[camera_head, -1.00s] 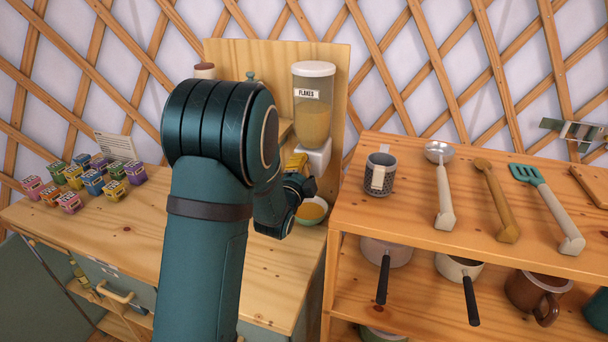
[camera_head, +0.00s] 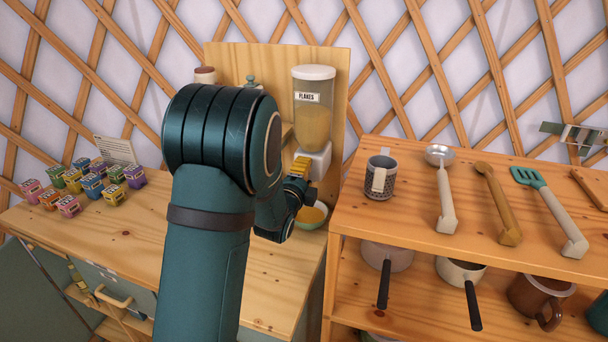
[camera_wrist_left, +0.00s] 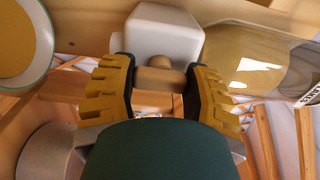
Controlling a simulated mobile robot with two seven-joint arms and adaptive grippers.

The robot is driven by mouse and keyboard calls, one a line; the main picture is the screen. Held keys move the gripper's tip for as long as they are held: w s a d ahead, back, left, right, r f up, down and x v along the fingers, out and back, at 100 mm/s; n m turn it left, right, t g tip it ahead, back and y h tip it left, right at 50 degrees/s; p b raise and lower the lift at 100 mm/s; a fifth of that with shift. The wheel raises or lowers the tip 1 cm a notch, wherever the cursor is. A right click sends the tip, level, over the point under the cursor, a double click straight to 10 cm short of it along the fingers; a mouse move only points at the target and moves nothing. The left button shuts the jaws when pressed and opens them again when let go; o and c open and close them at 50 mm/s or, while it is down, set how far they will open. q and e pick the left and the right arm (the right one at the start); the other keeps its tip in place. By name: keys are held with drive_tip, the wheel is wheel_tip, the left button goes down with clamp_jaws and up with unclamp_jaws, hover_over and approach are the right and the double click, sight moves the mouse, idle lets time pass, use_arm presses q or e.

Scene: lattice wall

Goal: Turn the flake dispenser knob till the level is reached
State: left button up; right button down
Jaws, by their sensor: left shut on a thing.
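The flake dispenser (camera_head: 314,115) has a clear hopper labelled "FLAKES", a white lid and a white base (camera_head: 321,158); yellow flakes fill its lower part. Its wooden knob (camera_wrist_left: 158,77) sticks out of the white base in the left wrist view. My left gripper (camera_head: 298,167) is shut on the knob, one yellow finger on each side. A bowl (camera_head: 311,217) with a green outside stands under the dispenser, yellow inside; it also shows in the left wrist view (camera_wrist_left: 22,42). My arm hides part of it. My right gripper is out of view.
Small coloured boxes (camera_head: 92,185) stand at the left of the wooden counter (camera_head: 130,235). A shelf at the right holds a patterned mug (camera_head: 380,178), a ladle (camera_head: 444,190) and other utensils, with pans below. A wooden panel stands behind the dispenser.

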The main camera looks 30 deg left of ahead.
use_arm(q)
drive_tip(key=o, duration=1.2)
drive_tip(key=shift+s, duration=0.1)
drive_tip(key=v, duration=1.1)
drive_tip(key=shift+s+d, duration=0.2)
drive_tip(key=shift+s, duration=0.2)
